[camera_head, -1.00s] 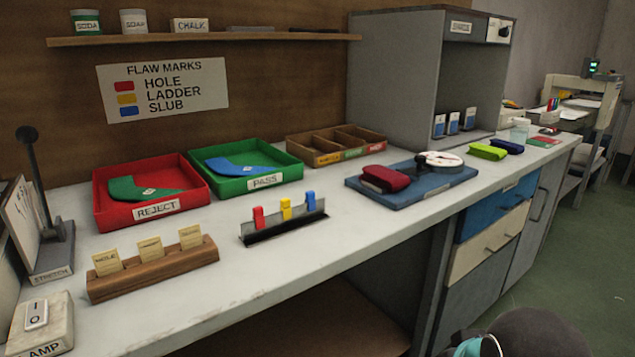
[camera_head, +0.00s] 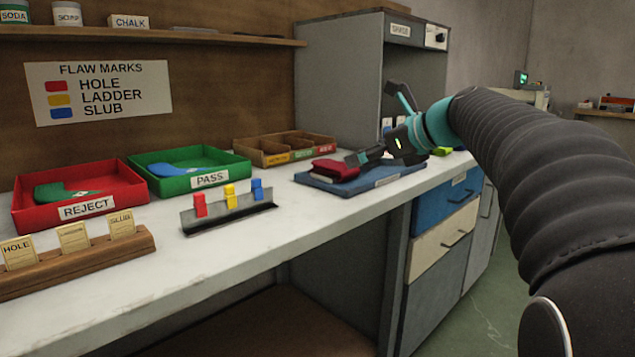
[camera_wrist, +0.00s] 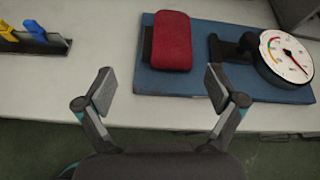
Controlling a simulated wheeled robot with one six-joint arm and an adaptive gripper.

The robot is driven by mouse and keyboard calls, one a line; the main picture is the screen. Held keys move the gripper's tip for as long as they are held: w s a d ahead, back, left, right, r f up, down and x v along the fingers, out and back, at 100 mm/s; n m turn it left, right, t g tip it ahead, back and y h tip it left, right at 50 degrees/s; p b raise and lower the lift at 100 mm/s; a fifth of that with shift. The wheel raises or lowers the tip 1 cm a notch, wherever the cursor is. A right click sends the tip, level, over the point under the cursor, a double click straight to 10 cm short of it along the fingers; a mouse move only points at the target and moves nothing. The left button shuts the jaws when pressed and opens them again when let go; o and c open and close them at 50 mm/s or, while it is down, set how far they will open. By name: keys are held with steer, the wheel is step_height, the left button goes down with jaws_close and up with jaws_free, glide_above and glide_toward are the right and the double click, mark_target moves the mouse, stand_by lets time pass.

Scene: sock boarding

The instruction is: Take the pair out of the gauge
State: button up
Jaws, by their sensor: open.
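The pair is a dark red folded bundle (camera_wrist: 172,42) lying at the left of the gauge's blue base (camera_wrist: 190,84), on or against a dark plate. It also shows in the head view (camera_head: 336,170). The gauge has a round white dial (camera_wrist: 286,57) on a black mount to the right of the pair. My gripper (camera_wrist: 160,84) is open and empty, its two fingers spread wide in front of the blue base, with the pair beyond and between them. In the head view my arm hides the dial.
A red REJECT tray (camera_head: 82,212) and a green PASS tray (camera_head: 196,180) each hold a sock-shaped piece. A clip rack (camera_head: 229,217) stands on the bench nearer. A wooden divided box (camera_head: 284,158) and a grey cabinet (camera_head: 337,75) stand behind the gauge.

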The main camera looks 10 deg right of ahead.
mark_target(323, 161)
steer(key=shift+m, duration=0.8)
steer(key=x, duration=0.4)
steer(key=w+r+b+x, duration=0.1)
steer(key=x, duration=0.4)
steer(key=w+d+b+x, duration=0.1)
steer(key=x, duration=0.4)
steer(key=shift+r, duration=0.4)
steer(key=c, duration=1.4)
steer(key=shift+o, duration=0.2)
steer(key=shift+r+t, duration=0.2)
steer(key=shift+t, duration=0.1)
